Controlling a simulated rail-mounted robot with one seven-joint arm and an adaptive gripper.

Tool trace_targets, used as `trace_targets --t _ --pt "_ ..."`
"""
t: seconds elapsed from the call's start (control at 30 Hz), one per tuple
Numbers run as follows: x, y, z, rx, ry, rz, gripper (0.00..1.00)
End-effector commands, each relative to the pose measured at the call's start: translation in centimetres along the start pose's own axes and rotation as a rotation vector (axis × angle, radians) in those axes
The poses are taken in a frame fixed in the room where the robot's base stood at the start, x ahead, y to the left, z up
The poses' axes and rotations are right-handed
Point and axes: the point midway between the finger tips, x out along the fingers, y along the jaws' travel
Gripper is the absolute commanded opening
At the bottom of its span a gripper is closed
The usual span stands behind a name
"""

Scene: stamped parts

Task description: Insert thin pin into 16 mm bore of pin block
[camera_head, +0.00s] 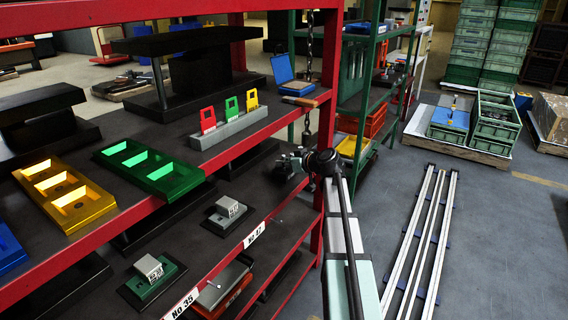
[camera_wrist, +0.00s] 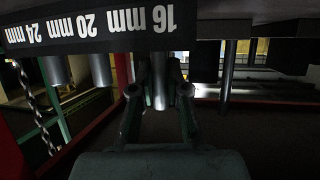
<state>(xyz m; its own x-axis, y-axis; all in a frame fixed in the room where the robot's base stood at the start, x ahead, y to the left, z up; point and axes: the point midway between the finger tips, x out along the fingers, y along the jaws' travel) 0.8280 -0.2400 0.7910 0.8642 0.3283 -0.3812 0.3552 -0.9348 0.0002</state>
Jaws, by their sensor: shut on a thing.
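My gripper (camera_wrist: 159,91) is shut on a slim grey cylinder (camera_wrist: 158,72), apparently the thin pin. The cylinder lies between the fingertips, below the "16 mm" marking in the wrist picture. A dark block with a white-lettered label (camera_wrist: 132,27) spans the picture's upper left. It reads 16 mm, 20 mm and 24 mm, upside down. Thicker grey cylinders show below the 20 mm (camera_wrist: 101,70) and 24 mm (camera_wrist: 54,69) markings. No bore opening is visible. In the head view my gripper (camera_head: 287,162) is at the right end of the red rack's lower shelf; the pin is too small to make out.
A red post (camera_head: 331,100) and a hanging chain (camera_head: 308,60) stand close to my arm. The upper shelf holds a yellow tray (camera_head: 92,207), a green tray (camera_head: 120,148) and a grey holder (camera_head: 229,128) with coloured tags. Two small blocks (camera_head: 151,267) (camera_head: 229,206) sit below.

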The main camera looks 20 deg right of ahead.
Motion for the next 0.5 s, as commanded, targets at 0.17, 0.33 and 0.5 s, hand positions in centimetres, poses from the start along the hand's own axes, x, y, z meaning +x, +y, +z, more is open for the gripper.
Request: trace_targets --t 0.17,0.33,0.5 --pt "0.2 0.0 0.5 0.000 0.001 0.000 0.00" --pt "0.3 0.0 0.8 0.000 0.000 0.000 0.00" --pt "0.5 0.0 1.2 0.000 0.000 0.000 0.00"
